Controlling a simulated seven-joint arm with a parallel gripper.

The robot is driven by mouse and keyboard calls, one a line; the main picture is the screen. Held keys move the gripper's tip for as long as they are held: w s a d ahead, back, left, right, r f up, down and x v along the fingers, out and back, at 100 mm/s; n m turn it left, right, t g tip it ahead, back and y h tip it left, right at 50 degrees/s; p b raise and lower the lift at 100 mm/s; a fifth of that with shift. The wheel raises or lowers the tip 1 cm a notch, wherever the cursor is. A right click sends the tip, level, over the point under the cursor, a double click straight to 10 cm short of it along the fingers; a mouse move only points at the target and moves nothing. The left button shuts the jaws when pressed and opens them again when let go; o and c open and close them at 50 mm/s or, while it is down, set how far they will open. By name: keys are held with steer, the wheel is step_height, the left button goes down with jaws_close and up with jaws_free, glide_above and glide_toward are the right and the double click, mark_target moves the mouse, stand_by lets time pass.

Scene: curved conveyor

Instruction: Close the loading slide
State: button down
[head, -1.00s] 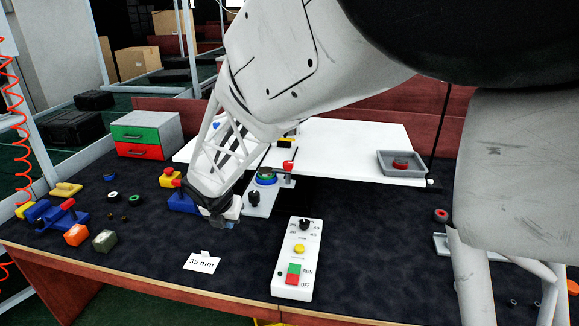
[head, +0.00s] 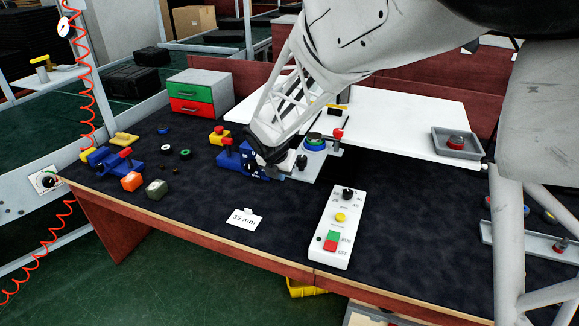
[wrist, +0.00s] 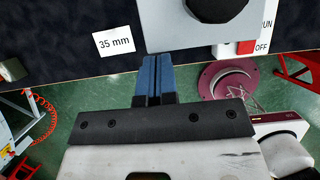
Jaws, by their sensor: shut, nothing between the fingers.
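My gripper (head: 270,168) is low over the dark bench, beside a pale plate (head: 300,175) with a black knob (head: 302,162). In the wrist view its blue fingers (wrist: 154,62) are together with nothing between them. Their tips are at the near edge of a grey plate (wrist: 175,38) with a large black knob (wrist: 215,6); I cannot tell whether they touch. The pale plate's far part carries a green and blue ring (head: 316,143) and a red knob (head: 338,134). A blue block (head: 235,162) with a red knob is left of my gripper, partly hidden. I cannot tell which part is the loading slide.
A control box (head: 334,228) with a yellow button and red and green switch stands at front. A "35 mm" card (head: 243,219) lies left of it. A blue fixture (head: 108,160), an orange block (head: 131,181) and small rings lie left. A white table (head: 410,125) is behind.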

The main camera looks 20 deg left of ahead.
mark_target(303, 143)
steer(key=w, duration=2.2)
steer(key=shift+w+f, duration=0.15)
steer(key=shift+w, duration=0.1)
steer(key=shift+s, duration=0.15)
steer(key=shift+s, duration=1.75)
steer(key=v, duration=1)
steer(key=shift+r, duration=0.2)
